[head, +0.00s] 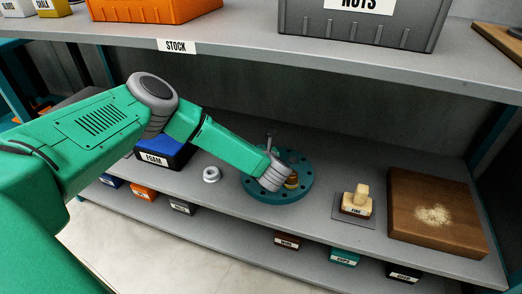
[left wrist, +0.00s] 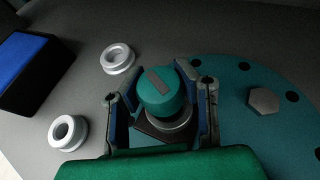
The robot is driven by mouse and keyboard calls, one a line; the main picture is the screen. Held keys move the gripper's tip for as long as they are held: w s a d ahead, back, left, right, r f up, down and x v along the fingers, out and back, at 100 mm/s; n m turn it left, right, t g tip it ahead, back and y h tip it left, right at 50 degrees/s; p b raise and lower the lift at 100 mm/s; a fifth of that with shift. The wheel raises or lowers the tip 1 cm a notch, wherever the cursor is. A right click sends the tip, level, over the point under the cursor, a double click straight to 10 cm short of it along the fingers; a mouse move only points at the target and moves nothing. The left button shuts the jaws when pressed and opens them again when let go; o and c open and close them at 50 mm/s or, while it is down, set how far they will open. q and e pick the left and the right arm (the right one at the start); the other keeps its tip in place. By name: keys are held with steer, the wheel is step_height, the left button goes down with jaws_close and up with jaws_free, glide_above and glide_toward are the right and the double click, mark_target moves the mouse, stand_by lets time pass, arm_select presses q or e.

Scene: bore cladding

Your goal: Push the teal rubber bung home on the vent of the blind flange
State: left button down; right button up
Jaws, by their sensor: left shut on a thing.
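The teal bung (left wrist: 161,92), with a grey bar across its top, sits between the two fingers of my left gripper (left wrist: 162,100) in the left wrist view. The gripper is shut on it. A silver collar shows right under the bung; I cannot tell whether the bung is seated in it or just above it. The teal blind flange (head: 284,197) lies on the shelf in the head view, with my left gripper (head: 272,180) over it. The flange also shows at the right of the left wrist view (left wrist: 240,120), with a hex bolt head. My right gripper is not in view.
A silver ring (head: 211,174) lies left of the flange; two rings (left wrist: 118,59) (left wrist: 68,132) show in the left wrist view. A foam box (head: 160,155) stands left. A brush (head: 357,199) and a wooden board (head: 438,205) are right. The stock shelf (head: 250,52) is above.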

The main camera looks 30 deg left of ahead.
arm_select(q)
steer(key=shift+r, duration=0.2)
steer(key=shift+f+b, duration=1.1)
steer(key=shift+f, duration=0.25)
steer(key=shift+c, duration=1.7)
jaws_free()
steer(key=shift+r, duration=0.15)
steer(key=shift+r+p, duration=2.55)
steer(key=shift+r, duration=0.8)
jaws_close()
